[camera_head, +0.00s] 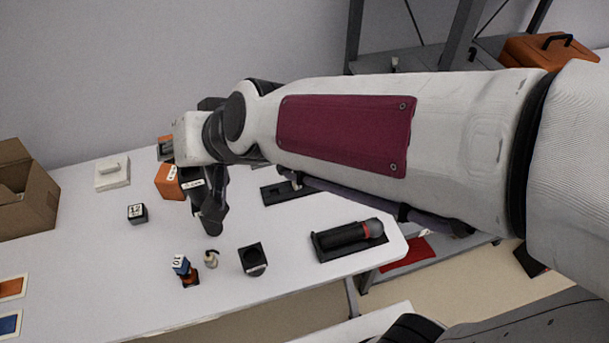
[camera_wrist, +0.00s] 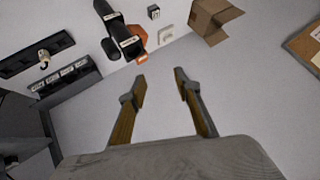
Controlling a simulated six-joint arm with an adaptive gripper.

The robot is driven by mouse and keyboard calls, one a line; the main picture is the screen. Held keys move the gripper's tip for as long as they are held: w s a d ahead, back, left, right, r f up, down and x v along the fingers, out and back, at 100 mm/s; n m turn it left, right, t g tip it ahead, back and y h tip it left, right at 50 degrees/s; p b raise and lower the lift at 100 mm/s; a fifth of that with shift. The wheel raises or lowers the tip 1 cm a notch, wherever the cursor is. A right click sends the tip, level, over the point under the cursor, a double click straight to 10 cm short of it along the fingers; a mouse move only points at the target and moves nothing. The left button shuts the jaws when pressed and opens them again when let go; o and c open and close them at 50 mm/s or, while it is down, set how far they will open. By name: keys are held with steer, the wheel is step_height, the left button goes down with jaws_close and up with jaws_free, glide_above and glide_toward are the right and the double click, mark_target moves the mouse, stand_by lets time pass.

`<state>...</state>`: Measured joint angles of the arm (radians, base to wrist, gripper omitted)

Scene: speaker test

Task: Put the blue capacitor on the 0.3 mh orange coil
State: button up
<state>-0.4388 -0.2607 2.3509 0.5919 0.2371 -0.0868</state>
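A small blue block marked 10 (camera_head: 181,264) stands at the table's front, on or against an orange-and-black piece (camera_head: 190,281); I cannot tell how they join. I take the block for the blue capacitor. An orange block with a white label (camera_head: 168,181) stands farther back, partly behind my wrist; its label is too small to read. In the wrist view an orange piece (camera_wrist: 137,38) shows behind black labelled pieces (camera_wrist: 118,30). My gripper (camera_wrist: 161,78) is open and empty, away from these objects with bare wall between its fingers. My arm hides it in the head view.
A dark cube marked 12 (camera_head: 137,213), a white device (camera_head: 112,172) and a cardboard box (camera_head: 30,200) are at left. A black cube (camera_head: 253,259) and a small pale item (camera_head: 211,257) stand near the blue block. A black tray (camera_head: 318,250) lies at right.

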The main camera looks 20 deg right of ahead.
steer(key=s+d+f+g+h, duration=0.1)
steer(key=s+d+h, duration=0.1)
steer(key=s+d, duration=0.6)
steer(key=s+d+f+g+h, duration=0.1)
steer(key=s+d+h, duration=0.2)
steer(key=s+d, duration=0.5)
steer(key=d, duration=0.6)
steer(key=shift+s+f+h, duration=0.25)
steer(key=shift+f+h, duration=0.05)
